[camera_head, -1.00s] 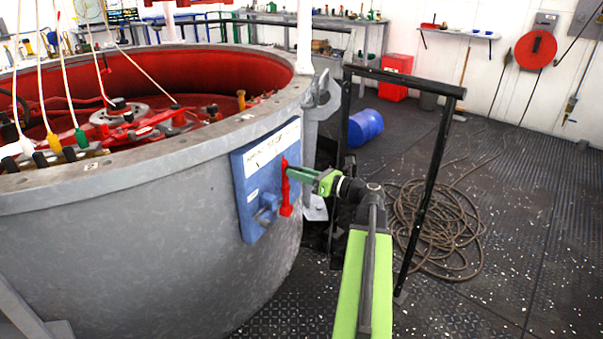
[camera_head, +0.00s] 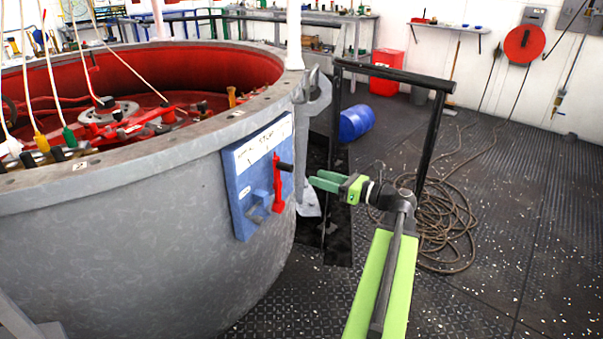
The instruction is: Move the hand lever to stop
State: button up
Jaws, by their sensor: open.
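A blue panel (camera_head: 237,195) is fixed to the outer wall of the grey round tub. A white label strip (camera_head: 252,149) with dark lettering runs along its top; the lettering is too small to read surely. The red hand lever (camera_head: 277,188) stands nearly upright at the panel's right side, its upper end close under the right part of the label. A black handle (camera_head: 286,167) sticks out from near its top. My gripper (camera_head: 313,178) is open and empty, its green fingers pointing left toward the handle, with a small gap between. It touches nothing.
The tub's rim (camera_head: 215,125) rises beside the panel. A black rail frame (camera_head: 395,73) stands behind my arm. A coiled rope (camera_head: 440,225) and a blue barrel (camera_head: 356,122) are on the deck beyond.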

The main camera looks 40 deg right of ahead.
jog(key=v, duration=0.6)
jog(key=shift+s, duration=0.15)
